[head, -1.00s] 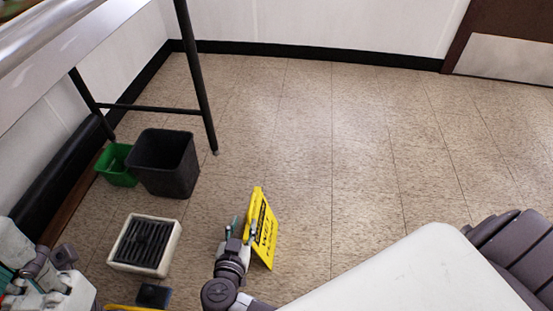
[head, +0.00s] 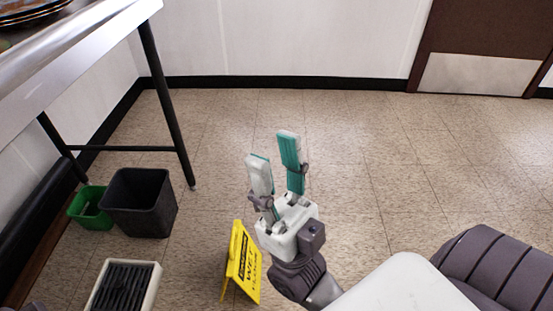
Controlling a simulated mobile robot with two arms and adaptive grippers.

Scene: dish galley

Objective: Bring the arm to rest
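My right gripper (head: 275,163) is raised near the middle of the head view. Its two teal-and-white fingers are spread apart with nothing between them, so it is open and empty. A yellow wet-floor sign (head: 243,264) stands on the floor just left of and below this gripper in the picture, with a visible gap between it and the fingers. My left gripper does not show clearly; only a small dark bit of my body shows at the lower left edge.
A metal table (head: 75,55) with stacked plates (head: 33,12) stands at the upper left. Under it are a black bin (head: 140,203) and a green bin (head: 90,207). A white-framed grate (head: 154,287) lies lower left. The floor (head: 400,180) ahead and right is clear up to a brown door (head: 487,45).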

